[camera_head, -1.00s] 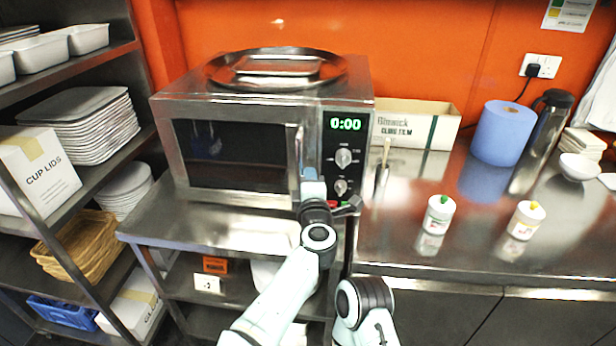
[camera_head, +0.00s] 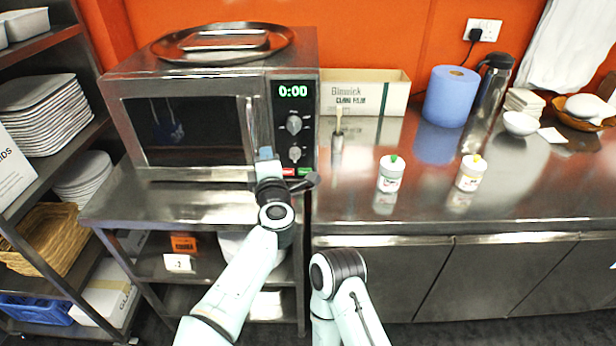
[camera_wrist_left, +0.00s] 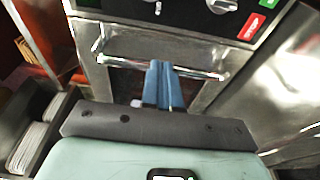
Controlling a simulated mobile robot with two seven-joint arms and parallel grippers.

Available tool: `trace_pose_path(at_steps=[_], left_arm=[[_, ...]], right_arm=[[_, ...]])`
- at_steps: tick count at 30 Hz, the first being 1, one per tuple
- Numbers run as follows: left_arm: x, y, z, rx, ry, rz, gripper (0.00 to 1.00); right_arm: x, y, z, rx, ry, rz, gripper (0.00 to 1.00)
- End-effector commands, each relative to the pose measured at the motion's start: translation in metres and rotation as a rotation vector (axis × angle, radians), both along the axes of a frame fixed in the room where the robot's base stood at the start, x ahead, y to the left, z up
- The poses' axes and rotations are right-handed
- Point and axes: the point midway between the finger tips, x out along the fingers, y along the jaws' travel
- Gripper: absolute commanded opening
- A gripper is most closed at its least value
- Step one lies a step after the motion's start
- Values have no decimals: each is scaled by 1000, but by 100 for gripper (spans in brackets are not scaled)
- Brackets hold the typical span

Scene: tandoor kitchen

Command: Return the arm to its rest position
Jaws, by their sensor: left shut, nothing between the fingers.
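My left arm reaches in from the bottom of the head view. Its gripper (camera_head: 266,154), with blue fingertips, is in front of the lower right part of the microwave (camera_head: 190,125), near the door handle (camera_head: 251,128). I cannot tell from the head view whether it touches the microwave. In the left wrist view the two blue fingers (camera_wrist_left: 163,86) are together and empty. The microwave door looks shut and its display reads 0:00. Part of my right arm (camera_head: 340,290) shows at the bottom; its gripper is not visible.
A metal tray (camera_head: 168,47) lies on the microwave. A shelf rack (camera_head: 93,130) is at the left. The counter's front right is clear.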

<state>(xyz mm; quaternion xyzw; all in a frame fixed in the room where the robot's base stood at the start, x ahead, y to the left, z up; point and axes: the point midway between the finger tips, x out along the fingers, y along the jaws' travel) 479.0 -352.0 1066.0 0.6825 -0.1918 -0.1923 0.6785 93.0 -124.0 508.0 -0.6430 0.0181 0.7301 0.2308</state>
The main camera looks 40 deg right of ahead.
Motion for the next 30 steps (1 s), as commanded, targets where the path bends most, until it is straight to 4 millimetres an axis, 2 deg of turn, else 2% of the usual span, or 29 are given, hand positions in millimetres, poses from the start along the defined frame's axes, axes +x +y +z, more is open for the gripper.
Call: trace_pose_path(at_steps=[1,3,9,12,17,24,26,30], left_arm=[[-19,-8,0,0,-2,-15,0],[-35,-12,-1,1,-2,-14,0],[-74,-20,1,-2,-2,-12,0],[-85,-23,1,-1,-2,-11,0],[-94,-24,1,-2,-1,-9,0],[-94,-25,3,-2,-2,-9,0],[-95,-25,10,-3,-4,-9,0],[-95,-24,46,-2,-15,-9,0]], right_arm=[[2,0,-6,-1,-7,-1,100],[4,0,-9,-2,-13,-2,100],[6,0,-12,-2,-20,-3,100],[6,0,-12,-3,-21,-4,100],[7,0,-12,-3,-22,-4,100],[7,0,-11,-3,-23,-4,100],[7,0,-5,-3,-21,-4,100],[5,0,25,-1,-11,0,100]])
